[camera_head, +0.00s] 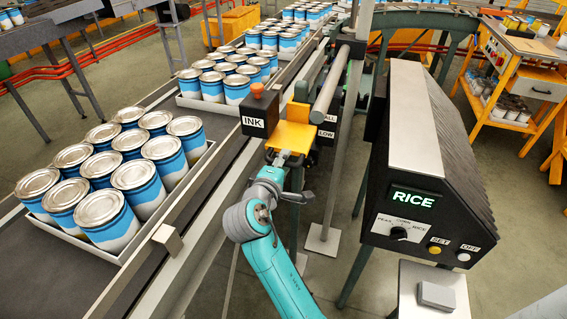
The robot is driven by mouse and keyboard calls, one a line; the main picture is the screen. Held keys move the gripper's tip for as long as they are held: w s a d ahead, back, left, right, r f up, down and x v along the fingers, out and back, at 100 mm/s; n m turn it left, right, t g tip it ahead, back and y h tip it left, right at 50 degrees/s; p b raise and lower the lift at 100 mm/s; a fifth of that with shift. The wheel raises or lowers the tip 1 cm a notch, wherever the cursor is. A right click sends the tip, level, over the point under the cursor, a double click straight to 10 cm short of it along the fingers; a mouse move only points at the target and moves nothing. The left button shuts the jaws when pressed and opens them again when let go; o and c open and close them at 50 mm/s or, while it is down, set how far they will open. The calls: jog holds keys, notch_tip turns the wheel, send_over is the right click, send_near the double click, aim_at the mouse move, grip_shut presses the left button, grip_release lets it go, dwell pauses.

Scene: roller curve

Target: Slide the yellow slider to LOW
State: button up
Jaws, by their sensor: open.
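The yellow slider (291,136) is a yellow block beside the conveyor near the picture's middle. A black plate to its right carries the label LOW (325,134), and a partly hidden label reading "ALL" (329,118) is above it. The slider's front part is level with LOW in the picture, but I cannot tell its exact setting. My gripper (290,163) is open at the slider's near end and partly overlaps its lower edge. I cannot tell whether they touch.
A black INK box (260,114) with an orange knob stands just left of the slider. Trays of blue-and-white cans (132,186) sit on the conveyor at left. A black control box (415,160) showing RICE stands at right. A grey roller (330,85) lies behind the slider.

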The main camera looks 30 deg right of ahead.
grip_shut()
notch_tip(320, 180, down, 7)
dwell(0.6)
jog(key=shift+r, duration=0.1)
jog(key=shift+c, duration=0.3)
grip_release()
jog(key=shift+o, duration=0.3)
jog(key=shift+r, duration=0.1)
